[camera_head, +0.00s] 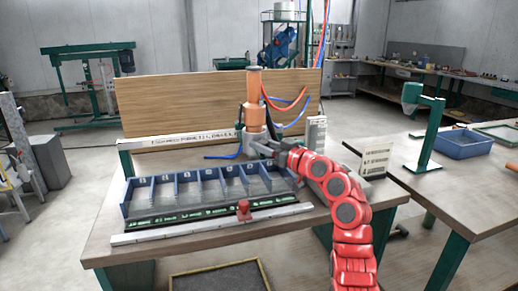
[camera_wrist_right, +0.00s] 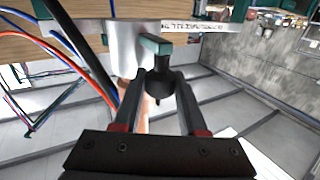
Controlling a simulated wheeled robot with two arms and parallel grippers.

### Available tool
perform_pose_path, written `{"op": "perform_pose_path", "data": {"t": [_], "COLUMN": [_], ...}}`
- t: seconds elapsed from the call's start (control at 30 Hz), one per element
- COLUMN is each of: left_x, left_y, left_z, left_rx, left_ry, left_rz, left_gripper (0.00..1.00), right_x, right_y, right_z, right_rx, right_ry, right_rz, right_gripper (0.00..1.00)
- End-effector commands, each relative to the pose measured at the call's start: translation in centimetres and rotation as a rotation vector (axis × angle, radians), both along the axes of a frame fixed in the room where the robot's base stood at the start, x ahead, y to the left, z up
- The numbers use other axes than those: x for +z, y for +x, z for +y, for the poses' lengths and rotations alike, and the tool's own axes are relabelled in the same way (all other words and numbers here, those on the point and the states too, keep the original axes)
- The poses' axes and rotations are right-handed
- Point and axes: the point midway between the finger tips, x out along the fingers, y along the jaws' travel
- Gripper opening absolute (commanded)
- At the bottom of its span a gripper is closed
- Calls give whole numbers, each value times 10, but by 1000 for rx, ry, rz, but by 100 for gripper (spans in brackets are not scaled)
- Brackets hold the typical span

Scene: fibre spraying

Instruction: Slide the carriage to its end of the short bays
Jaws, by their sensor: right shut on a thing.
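The carriage (camera_head: 254,112), an orange upright cylinder with hoses, stands at the back rail (camera_head: 185,141), behind the right part of the blue tray of bays (camera_head: 125,200). My right gripper (camera_head: 258,146) reaches its lower part from the right. In the right wrist view, my right gripper (camera_wrist_right: 163,78) has its two fingers around a black knob (camera_wrist_right: 157,88), shut on it. A green-tipped bar (camera_wrist_right: 155,46) and a silver body (camera_wrist_right: 128,45) are just beyond it. The far bays are partly hidden by my arm. My left gripper is not in view.
A wooden board (camera_head: 180,105) stands behind the carriage. Red and blue hoses (camera_head: 285,108) hang beside it. A sign card (camera_head: 376,158) and a green stand (camera_head: 430,135) are at right.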

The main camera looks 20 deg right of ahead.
Motion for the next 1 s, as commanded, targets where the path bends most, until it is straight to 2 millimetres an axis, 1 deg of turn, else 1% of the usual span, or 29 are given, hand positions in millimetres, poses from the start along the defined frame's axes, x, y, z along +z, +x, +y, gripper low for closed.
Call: {"op": "perform_pose_path", "data": {"t": [0.23, 0.27, 0.4, 0.43, 0.77, 0.87, 0.97, 1.0], "left_x": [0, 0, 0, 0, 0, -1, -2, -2], "left_y": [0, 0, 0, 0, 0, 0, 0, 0], "left_z": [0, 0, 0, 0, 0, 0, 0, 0], "left_rx": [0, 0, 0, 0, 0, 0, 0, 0], "left_ry": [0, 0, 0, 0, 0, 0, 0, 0], "left_rz": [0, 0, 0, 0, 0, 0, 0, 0], "left_gripper": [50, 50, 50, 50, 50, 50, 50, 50], "right_x": [0, 0, 0, 0, 0, -1, -1, -1], "right_y": [0, 0, 0, 0, -2, -10, -25, -33], "right_z": [0, 0, 0, 0, -1, -6, -14, -19], "right_rx": [0, 0, 0, 0, 0, -1, -4, -5], "right_ry": [0, 0, 0, 1, 1, 1, 0, -1], "right_rz": [1, 1, 1, 0, 0, 0, -3, -3], "right_gripper": [0, 43, 68, 71, 71, 71, 71, 71]}}
